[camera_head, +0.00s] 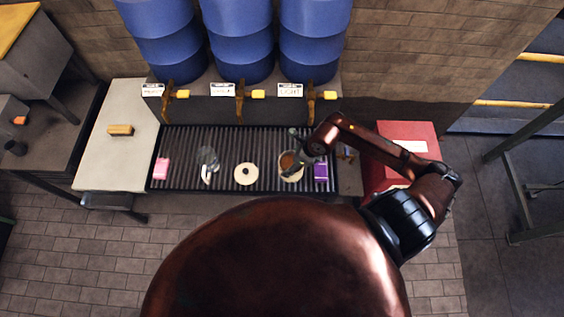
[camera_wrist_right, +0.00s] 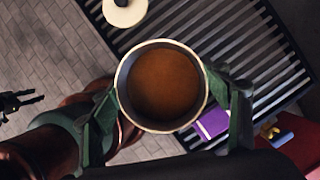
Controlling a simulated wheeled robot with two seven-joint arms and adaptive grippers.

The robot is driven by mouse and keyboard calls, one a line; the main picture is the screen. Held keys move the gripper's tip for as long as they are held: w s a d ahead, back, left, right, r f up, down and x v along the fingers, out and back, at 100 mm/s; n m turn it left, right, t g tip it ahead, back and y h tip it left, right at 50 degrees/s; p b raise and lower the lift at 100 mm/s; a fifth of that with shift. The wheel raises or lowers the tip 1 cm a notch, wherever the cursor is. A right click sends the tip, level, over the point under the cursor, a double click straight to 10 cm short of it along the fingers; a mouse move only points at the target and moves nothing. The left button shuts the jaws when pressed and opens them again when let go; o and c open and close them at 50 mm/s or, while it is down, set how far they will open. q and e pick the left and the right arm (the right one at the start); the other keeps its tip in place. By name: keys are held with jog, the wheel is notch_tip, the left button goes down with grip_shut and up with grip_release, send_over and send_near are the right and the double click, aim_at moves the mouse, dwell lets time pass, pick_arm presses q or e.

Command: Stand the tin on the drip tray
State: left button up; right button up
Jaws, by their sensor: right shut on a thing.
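The tin (camera_head: 287,160) is a round open can with brown contents. It shows large and upright in the right wrist view (camera_wrist_right: 163,86), between the two green fingers of my right gripper (camera_wrist_right: 165,112). My right gripper (camera_head: 302,160) is shut on it at the right part of the drip tray (camera_head: 225,143), a dark ribbed grating below the barrels. I cannot tell whether the tin's base touches the grating. My left gripper does not show clearly in the head view.
On the grating are a pink block (camera_head: 161,168), a clear vessel (camera_head: 208,160), a cream disc (camera_head: 246,174) and a purple box (camera_head: 321,171). Blue barrels (camera_head: 238,35) with taps (camera_head: 240,95) stand behind. A red box (camera_head: 408,135) is at the right, a pale counter (camera_head: 110,160) at the left.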

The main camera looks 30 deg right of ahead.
aim_at(283, 164)
jog(key=w+f, duration=0.2)
jog(key=w+a+f, duration=0.1)
jog(key=w+f, duration=0.1)
jog(key=f, duration=0.1)
jog(key=shift+w+a+f+p, duration=0.2)
jog(key=shift+w+f+p, duration=0.1)
notch_tip(283, 164, down, 2)
jog(key=shift+f+p, duration=0.1)
jog(key=shift+p, duration=0.3)
jog(key=shift+f, duration=0.5)
jog(key=o, duration=2.1)
jog(key=shift+s, duration=0.1)
jog(key=shift+d, duration=0.1)
jog(key=v, duration=1.2)
jog(key=shift+b, duration=0.45)
